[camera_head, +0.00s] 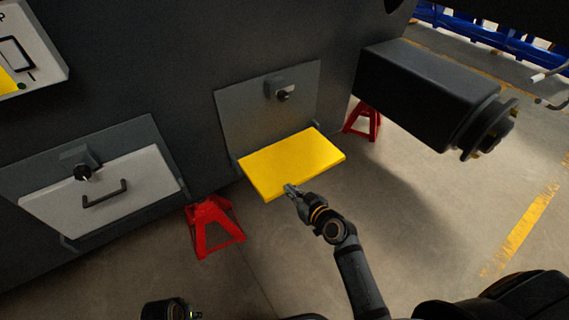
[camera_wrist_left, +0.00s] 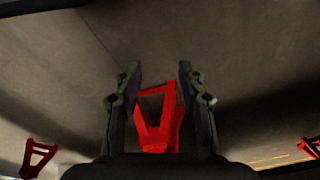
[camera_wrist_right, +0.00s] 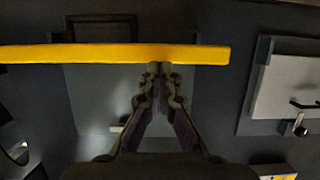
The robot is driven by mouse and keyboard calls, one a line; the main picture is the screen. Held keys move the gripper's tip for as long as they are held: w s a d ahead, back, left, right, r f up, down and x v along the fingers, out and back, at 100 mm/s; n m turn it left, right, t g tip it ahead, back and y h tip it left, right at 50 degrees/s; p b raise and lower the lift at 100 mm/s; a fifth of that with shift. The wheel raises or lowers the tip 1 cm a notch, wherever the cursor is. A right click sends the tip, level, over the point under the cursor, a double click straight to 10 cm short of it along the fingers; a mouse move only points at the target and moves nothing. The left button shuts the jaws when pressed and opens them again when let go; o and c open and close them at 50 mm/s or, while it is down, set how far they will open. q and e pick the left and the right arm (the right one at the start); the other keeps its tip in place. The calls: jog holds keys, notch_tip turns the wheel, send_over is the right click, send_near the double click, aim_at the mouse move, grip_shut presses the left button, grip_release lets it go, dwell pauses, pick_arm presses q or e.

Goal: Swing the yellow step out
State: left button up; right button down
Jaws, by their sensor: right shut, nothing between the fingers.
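The yellow step (camera_head: 292,162) sticks out from the lower part of a grey panel (camera_head: 240,112) on the dark chassis, its broad face roughly level. In the right wrist view the step (camera_wrist_right: 100,54) is a long, thin yellow bar seen edge-on. My right gripper (camera_head: 289,189) is shut and empty, with its tips at the step's front edge. The tips (camera_wrist_right: 160,68) overlap the bar in the right wrist view; I cannot tell if they touch it. My left gripper (camera_wrist_left: 159,68) is open and empty, away from the step.
A latch knob (camera_head: 283,95) sits on the panel above the step. A light grey drawer front with a handle (camera_head: 105,193) is to the left. Red stands (camera_head: 212,226) support the chassis. A dark axle beam (camera_head: 425,92) juts out at the right. Floor in front is clear.

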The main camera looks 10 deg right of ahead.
pick_arm(q)
jog(key=shift+r, duration=0.3)
pick_arm(e)
jog(key=shift+f, duration=0.1)
pick_arm(q)
jog(key=shift+d, duration=0.1)
dwell(0.3)
jog(key=shift+w+r, duration=0.1)
jog(key=shift+r, duration=0.1)
dwell(0.3)
